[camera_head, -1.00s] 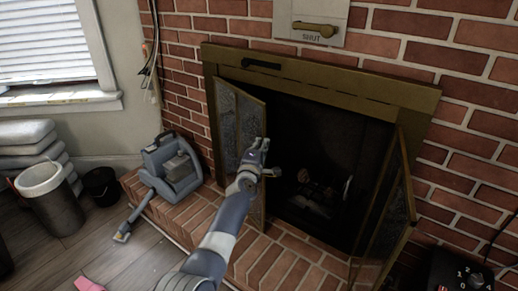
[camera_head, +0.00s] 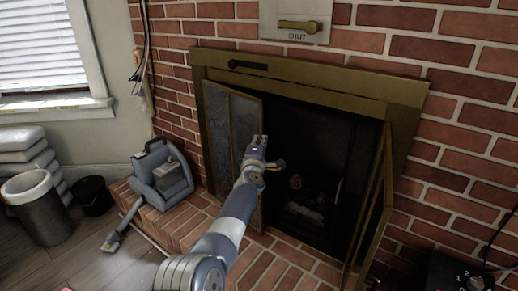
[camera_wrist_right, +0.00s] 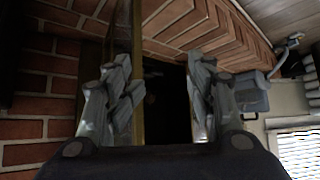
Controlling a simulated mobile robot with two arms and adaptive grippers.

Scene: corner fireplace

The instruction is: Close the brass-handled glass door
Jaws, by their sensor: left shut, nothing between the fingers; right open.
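The fireplace has brass-framed glass doors. The left glass door (camera_head: 218,125) is folded and stands partly open in the head view. The right glass door (camera_head: 371,215) stands out from the opening, seen nearly edge-on. I cannot tell which door has the brass handle. My left gripper (camera_head: 260,141) is shut and empty, in front of the left door's free edge; I cannot tell whether it touches. My right gripper (camera_wrist_right: 166,85) is open in the right wrist view. A brass door edge (camera_wrist_right: 138,75) stands upright just beyond its left finger; contact is unclear.
The dark firebox (camera_head: 305,150) is open between the doors. A grey-blue vacuum-like machine (camera_head: 160,175) stands on the brick hearth (camera_head: 190,228) at left. A brass lever on a plate marked SHUT (camera_head: 298,26) is above. A dark dial box (camera_head: 468,278) is at lower right.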

